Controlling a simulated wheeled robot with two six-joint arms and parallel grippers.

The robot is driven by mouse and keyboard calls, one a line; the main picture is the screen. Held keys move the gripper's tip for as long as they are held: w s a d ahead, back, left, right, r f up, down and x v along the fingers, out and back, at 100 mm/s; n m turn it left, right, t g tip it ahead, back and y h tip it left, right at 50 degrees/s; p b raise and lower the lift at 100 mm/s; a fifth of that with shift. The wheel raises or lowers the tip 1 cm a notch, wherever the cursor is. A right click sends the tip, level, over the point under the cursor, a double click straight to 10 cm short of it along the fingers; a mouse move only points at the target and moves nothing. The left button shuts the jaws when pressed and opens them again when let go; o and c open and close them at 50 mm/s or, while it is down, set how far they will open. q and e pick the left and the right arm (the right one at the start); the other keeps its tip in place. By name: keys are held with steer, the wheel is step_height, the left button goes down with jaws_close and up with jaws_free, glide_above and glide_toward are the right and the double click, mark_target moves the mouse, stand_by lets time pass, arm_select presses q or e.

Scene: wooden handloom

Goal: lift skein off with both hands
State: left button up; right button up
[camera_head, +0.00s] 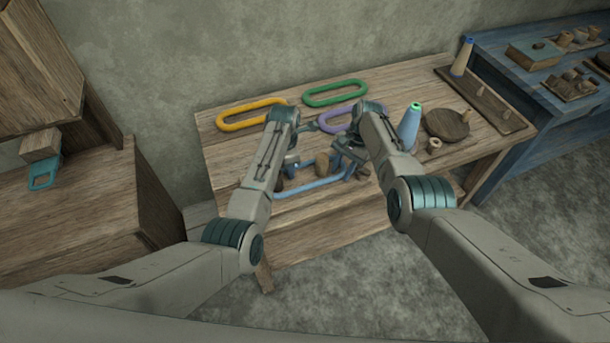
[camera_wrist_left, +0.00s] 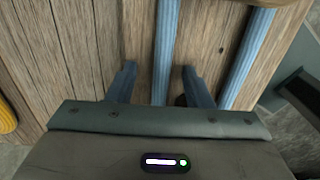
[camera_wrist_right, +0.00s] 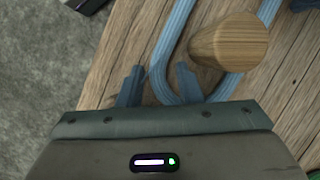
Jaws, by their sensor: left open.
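The blue skein (camera_head: 312,189) is a long loop near the table's front edge, with a wooden peg (camera_wrist_right: 230,40) standing inside its end in the right wrist view. My left gripper (camera_wrist_left: 159,88) is open, with one blue strand (camera_wrist_left: 166,45) running between its parted fingers.
Yellow (camera_head: 250,113), green (camera_head: 335,93) and purple (camera_head: 335,121) loops lie on the table behind. A blue cone (camera_head: 409,128) and a round wooden disc (camera_head: 447,123) stand to the right. A blue bench (camera_head: 500,72) adjoins at right. The table's front right is clear.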

arm_select(q)
steer(key=c, duration=0.6)
arm_select(e)
steer(key=c, duration=0.6)
arm_select(q)
jaws_close()
arm_select(e)
jaws_close()
arm_select(q)
steer(key=shift+r, duration=0.15)
arm_select(e)
steer(key=shift+r, duration=0.15)
